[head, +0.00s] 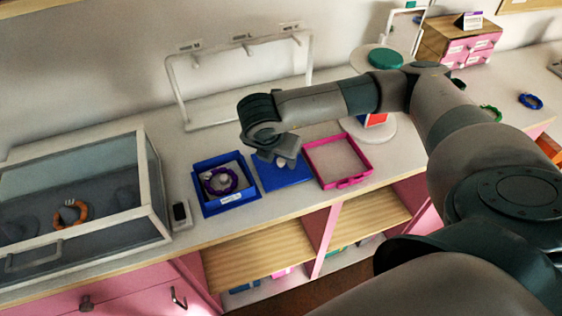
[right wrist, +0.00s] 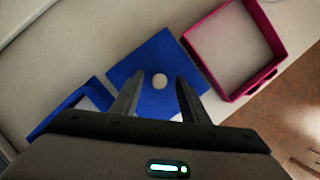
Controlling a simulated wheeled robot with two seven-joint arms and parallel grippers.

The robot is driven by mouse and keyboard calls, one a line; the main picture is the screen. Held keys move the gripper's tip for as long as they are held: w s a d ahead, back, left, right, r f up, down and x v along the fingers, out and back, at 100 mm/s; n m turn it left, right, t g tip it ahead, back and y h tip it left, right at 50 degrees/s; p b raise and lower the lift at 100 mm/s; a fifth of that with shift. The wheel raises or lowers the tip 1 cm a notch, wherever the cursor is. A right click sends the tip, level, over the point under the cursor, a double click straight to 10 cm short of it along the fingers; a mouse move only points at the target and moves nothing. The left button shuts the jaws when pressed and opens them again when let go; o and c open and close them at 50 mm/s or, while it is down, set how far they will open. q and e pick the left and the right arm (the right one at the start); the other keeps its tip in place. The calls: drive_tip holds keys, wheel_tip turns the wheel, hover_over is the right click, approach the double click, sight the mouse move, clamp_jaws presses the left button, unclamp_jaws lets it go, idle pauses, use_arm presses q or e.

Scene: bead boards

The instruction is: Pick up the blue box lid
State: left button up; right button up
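The blue box lid (head: 293,176) lies flat on the counter between an open blue box and a pink tray in the head view. In the right wrist view the lid (right wrist: 150,55) shows a round pale knob (right wrist: 159,81) at its middle. My right gripper (head: 281,163) is over the lid, and its arm covers part of it. In the right wrist view the right gripper (right wrist: 157,88) has its fingers apart, one on each side of the knob. Whether they touch the lid cannot be told. My left gripper is out of view.
The open blue box (head: 213,207) holds a purple bracelet (head: 220,181). The pink tray (head: 345,183) is right of the lid. A glass case (head: 150,180) stands left, a white rack (head: 175,90) behind. The counter's front edge is close.

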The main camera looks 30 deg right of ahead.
sight(279, 162)
clamp_jaws()
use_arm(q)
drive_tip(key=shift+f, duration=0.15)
use_arm(e)
drive_tip(key=shift+r, duration=0.15)
drive_tip(key=shift+r+b, duration=0.55)
drive_tip(key=shift+r, duration=0.05)
wheel_tip(279, 162, up, 2)
drive_tip(key=shift+r+b, duration=0.15)
drive_tip(key=shift+b, duration=0.55)
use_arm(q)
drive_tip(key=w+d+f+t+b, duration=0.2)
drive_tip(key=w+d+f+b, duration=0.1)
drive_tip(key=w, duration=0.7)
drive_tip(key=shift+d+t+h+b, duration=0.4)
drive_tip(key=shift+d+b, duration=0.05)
use_arm(e)
drive_tip(key=s+d+r, duration=0.4)
drive_tip(key=d+r, duration=0.3)
drive_tip(key=d, duration=0.3)
drive_tip(key=shift+s+d+r, duration=0.15)
drive_tip(key=shift+s+d, duration=0.15)
drive_tip(key=shift+s, duration=0.1)
